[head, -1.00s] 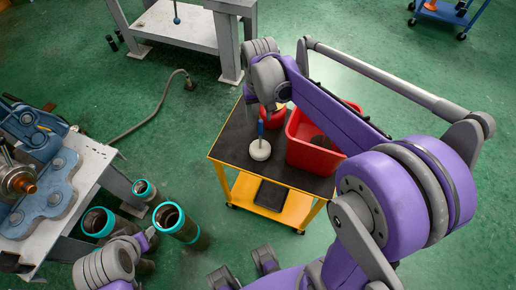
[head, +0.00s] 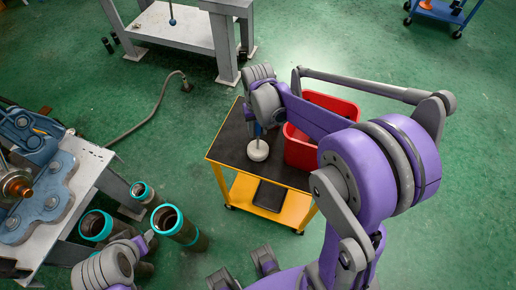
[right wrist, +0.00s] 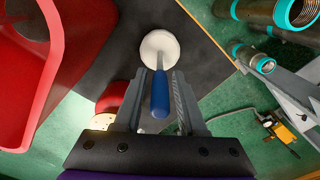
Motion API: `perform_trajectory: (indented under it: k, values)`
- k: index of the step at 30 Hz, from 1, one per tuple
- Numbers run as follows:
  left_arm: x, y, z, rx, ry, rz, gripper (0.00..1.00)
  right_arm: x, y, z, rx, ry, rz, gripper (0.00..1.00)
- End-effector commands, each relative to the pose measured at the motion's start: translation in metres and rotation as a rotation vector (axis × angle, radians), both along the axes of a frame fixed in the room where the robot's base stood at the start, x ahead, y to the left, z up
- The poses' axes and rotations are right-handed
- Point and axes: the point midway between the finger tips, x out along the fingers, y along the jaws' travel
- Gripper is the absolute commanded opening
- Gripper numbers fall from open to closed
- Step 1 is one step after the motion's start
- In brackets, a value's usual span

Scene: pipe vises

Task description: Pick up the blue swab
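The blue swab stands on the cart's dark top, with a white round head (head: 258,150) at the bottom and a blue handle (right wrist: 160,94) pointing up. In the head view, my right arm's wrist hides most of the handle. In the right wrist view, my right gripper (right wrist: 159,86) is open, with one finger on each side of the handle. A gap shows on both sides of it.
A red bin (head: 300,152) stands on the yellow cart (head: 244,194), right of the swab. A red round container (right wrist: 112,97) is close to the fingers. Teal-rimmed pipes (head: 168,219) stand beside a vise bench (head: 84,170) at left. Green floor is clear behind the cart.

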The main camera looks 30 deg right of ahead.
Motion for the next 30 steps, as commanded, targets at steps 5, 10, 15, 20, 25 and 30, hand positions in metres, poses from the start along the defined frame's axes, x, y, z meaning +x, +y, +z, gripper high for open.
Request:
perform_trajectory:
  k: [5, 10, 15, 20, 25, 30]
  values:
    - [0.0, 0.0, 0.0, 0.0, 0.0, 0.0, 0.5, 0.0, 0.0, 0.0, 0.0, 0.0, 0.0, 0.06]
    - [0.0, 0.0, 0.0, 0.0, 0.0, 0.0, 0.5, 0.0, 0.0, 0.0, 0.0, 0.0, 0.0, 0.0]
    - [0.0, 0.0, 0.0, 0.0, 0.0, 0.0, 0.5, 0.0, 0.0, 0.0, 0.0, 0.0, 0.0, 0.0]
    - [0.0, 0.0, 0.001, 0.0, 0.0, 0.0, 0.5, 0.0, 0.0, 0.008, 0.0, 0.0, 0.0, 0.0]
    - [0.001, 0.0, 0.004, 0.0, -0.002, 0.0, 0.5, 0.0, 0.0, 0.038, 0.0, 0.0, 0.0, 0.0]
    - [0.002, 0.0, 0.007, 0.0, -0.003, 0.0, 0.5, 0.0, 0.0, 0.073, 0.0, 0.0, 0.0, 0.0]
